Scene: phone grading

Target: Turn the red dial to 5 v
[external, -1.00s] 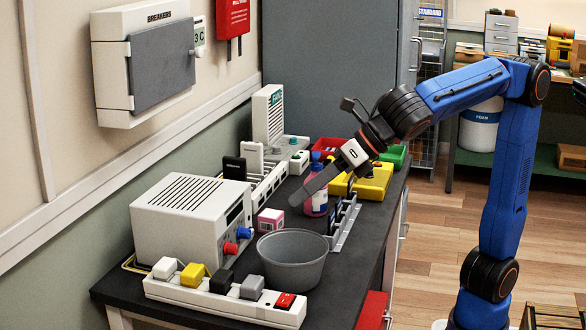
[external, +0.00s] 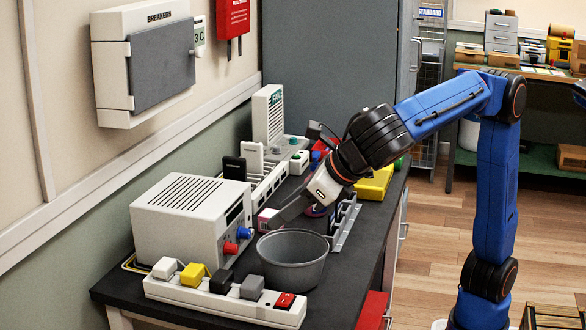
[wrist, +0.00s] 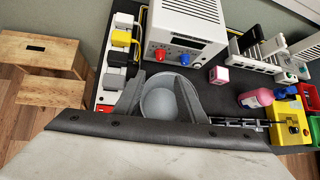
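The red dial (external: 230,248) is on the front of the white power supply box (external: 180,225), beside a blue dial (external: 245,232). In the wrist view the red dial (wrist: 160,55) is ahead of my gripper, left of the blue dial (wrist: 183,58). The display above the dials is too small to read. My gripper (external: 268,226) is to the right of the dials, above the far side of the grey bowl, apart from the red dial. In the wrist view its two dark fingers (wrist: 160,84) are spread apart with nothing held between them.
The grey bowl (external: 292,285) stands in front of the box, below my gripper. A power strip (external: 225,298) with several plugs lies along the near edge. A pink cube (wrist: 219,75), a pink bottle (wrist: 257,97) and a yellow case (wrist: 288,122) stand to the right in the wrist view.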

